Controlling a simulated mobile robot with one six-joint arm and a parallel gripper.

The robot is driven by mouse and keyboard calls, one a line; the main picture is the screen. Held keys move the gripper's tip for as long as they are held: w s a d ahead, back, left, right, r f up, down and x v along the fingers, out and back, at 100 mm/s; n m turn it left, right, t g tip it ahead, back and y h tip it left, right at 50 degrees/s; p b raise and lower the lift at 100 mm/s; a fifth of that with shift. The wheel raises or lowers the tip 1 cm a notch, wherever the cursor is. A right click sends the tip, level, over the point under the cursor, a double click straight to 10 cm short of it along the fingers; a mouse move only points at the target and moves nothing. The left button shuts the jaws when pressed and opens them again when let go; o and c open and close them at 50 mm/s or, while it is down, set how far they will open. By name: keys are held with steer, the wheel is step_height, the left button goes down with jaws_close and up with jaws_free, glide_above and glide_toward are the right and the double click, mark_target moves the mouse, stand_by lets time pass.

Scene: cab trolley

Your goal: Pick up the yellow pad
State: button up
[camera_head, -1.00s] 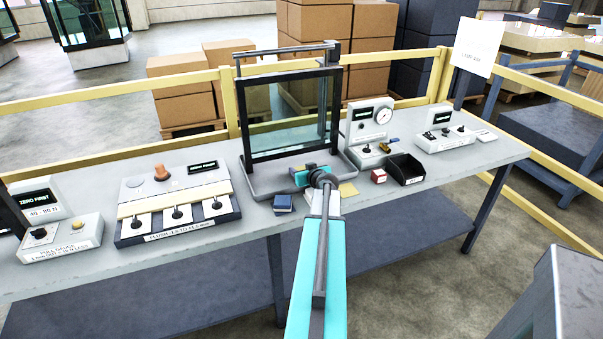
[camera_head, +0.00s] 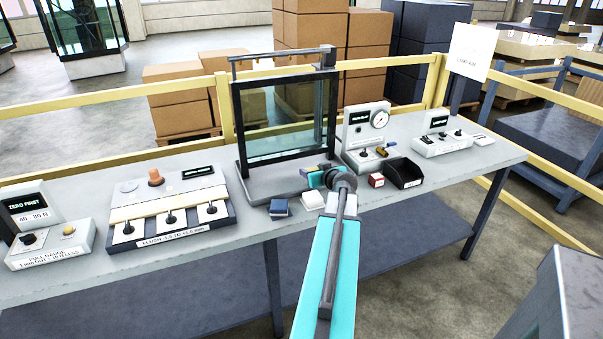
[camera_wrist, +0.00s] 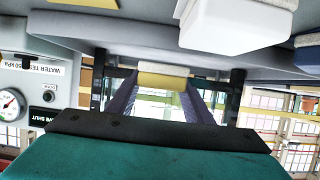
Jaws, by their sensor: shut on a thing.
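The yellow pad (camera_wrist: 163,79) shows in the wrist view, pale on one face, between the tips of my gripper (camera_wrist: 162,88). The two dark fingers are shut on it. I cannot tell whether it is clear of the bench. A white pad (camera_head: 312,201) lies on the bench to the left of my arm. It also shows large at the top of the wrist view (camera_wrist: 235,25).
A framed glass panel (camera_head: 285,115) stands behind my gripper. A small red box (camera_head: 376,180), a black bin (camera_head: 404,172) and a gauge unit (camera_head: 366,130) are to the right. A control panel (camera_head: 172,208) is at left.

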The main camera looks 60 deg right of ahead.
steer(key=s, duration=0.3)
steer(key=s+b, duration=0.1)
steer(key=s, duration=0.2)
steer(key=s+r, duration=0.1)
steer(key=s, duration=0.2)
steer(key=shift+a+b, duration=0.4)
